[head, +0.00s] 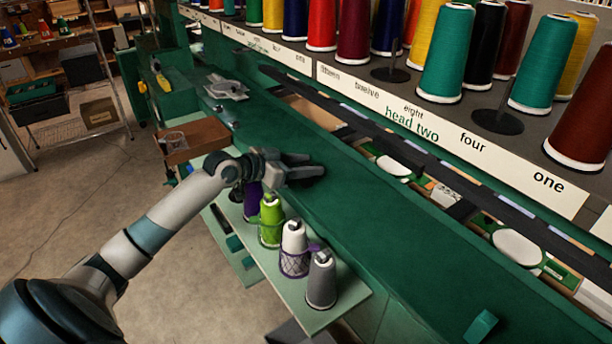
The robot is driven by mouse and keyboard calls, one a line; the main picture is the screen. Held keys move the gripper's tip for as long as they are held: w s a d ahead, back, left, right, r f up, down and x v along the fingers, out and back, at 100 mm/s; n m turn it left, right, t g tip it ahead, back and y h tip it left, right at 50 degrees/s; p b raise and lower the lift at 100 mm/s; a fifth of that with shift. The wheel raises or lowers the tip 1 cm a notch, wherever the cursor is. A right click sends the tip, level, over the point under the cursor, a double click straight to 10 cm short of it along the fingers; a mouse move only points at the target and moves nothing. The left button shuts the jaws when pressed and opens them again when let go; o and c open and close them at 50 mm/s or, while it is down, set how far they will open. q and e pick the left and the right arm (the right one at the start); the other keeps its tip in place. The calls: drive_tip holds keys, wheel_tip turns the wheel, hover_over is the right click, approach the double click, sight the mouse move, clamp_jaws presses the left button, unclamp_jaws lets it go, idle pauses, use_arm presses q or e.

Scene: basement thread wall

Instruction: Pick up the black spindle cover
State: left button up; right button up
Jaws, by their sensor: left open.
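My left gripper (312,165) reaches over the green bench top, its fingers pointing right and its jaws open. A small black shape (318,172) shows at the fingertips, low against the bench. It may be the black spindle cover, but it is partly hidden by the fingers, and I cannot tell whether they touch it. My right gripper is not in view.
Thread cones stand on the labelled rack (455,135), with empty black discs (497,122) between them. A pale shelf (318,318) below my left gripper holds purple, green (271,222), white (294,250) and grey (321,282) cones.

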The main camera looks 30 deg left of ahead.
sight(306, 164)
use_arm(q)
drive_tip(key=shift+c, duration=0.4)
drive_tip(key=c, duration=1)
drive_tip(key=shift+r, duration=0.2)
drive_tip(key=shift+r, duration=0.25)
wheel_tip(306, 164, up, 3)
drive_tip(key=shift+r+b, duration=0.2)
drive_tip(key=shift+b, duration=0.8)
drive_tip(key=shift+s+d+r+b, duration=0.35)
drive_tip(key=shift+s+d+r, duration=0.3)
drive_tip(key=shift+d+r, duration=0.85)
drive_tip(key=shift+s+d+r+b, duration=0.35)
drive_tip(key=shift+s+d+r, duration=0.35)
drive_tip(key=shift+d, duration=1.5)
drive_tip(key=shift+s+d+r+b, duration=0.35)
drive_tip(key=shift+s+d+r, duration=0.2)
drive_tip(key=shift+d+r, duration=1)
drive_tip(key=shift+d+f, duration=0.3)
drive_tip(key=shift+f, duration=0.05)
